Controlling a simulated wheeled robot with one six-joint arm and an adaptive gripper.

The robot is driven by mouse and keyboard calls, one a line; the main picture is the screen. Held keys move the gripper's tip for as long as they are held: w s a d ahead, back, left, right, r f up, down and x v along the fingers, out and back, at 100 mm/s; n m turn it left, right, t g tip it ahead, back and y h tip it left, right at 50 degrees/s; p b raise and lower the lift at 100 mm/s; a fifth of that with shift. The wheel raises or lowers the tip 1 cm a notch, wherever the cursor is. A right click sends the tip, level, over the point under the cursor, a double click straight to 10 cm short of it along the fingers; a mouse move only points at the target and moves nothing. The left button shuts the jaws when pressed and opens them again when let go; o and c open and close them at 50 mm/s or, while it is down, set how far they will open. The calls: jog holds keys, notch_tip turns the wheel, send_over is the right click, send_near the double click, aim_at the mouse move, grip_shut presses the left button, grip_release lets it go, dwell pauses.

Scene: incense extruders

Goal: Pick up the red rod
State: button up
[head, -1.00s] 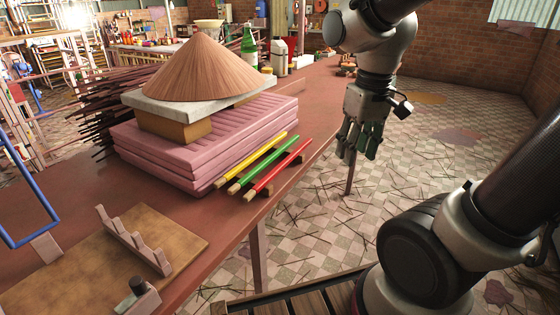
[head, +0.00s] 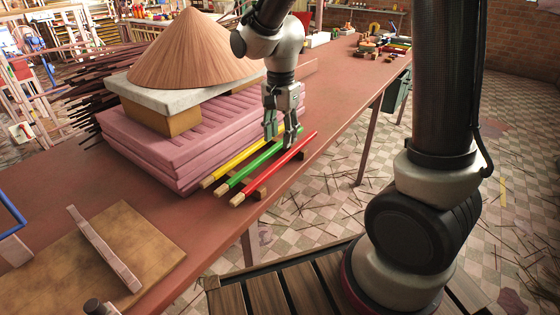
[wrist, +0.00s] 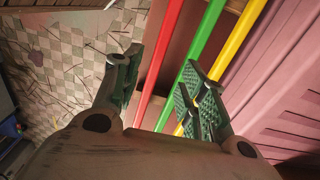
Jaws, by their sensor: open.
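The red rod (head: 276,168) lies on the table beside a green rod (head: 248,168) and a yellow rod (head: 232,163), nearest the table's front edge. My gripper (head: 282,140) is above the rods, pointing down, open and empty. In the wrist view, the red rod (wrist: 160,60) passes between the open fingers of my gripper (wrist: 160,85), close to the left finger. The green rod (wrist: 192,62) also runs between them, and the right fingers overlap the yellow rod (wrist: 238,42) in the picture.
A stack of pink slabs (head: 150,155) stands just behind the rods, topped by a pale board and a brown cone (head: 190,55). A brown board (head: 140,250) lies at the front left.

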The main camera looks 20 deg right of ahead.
aim_at(280, 160)
notch_tip(280, 160, down, 8)
jog(key=shift+r, duration=0.15)
grip_shut()
dwell(0.3)
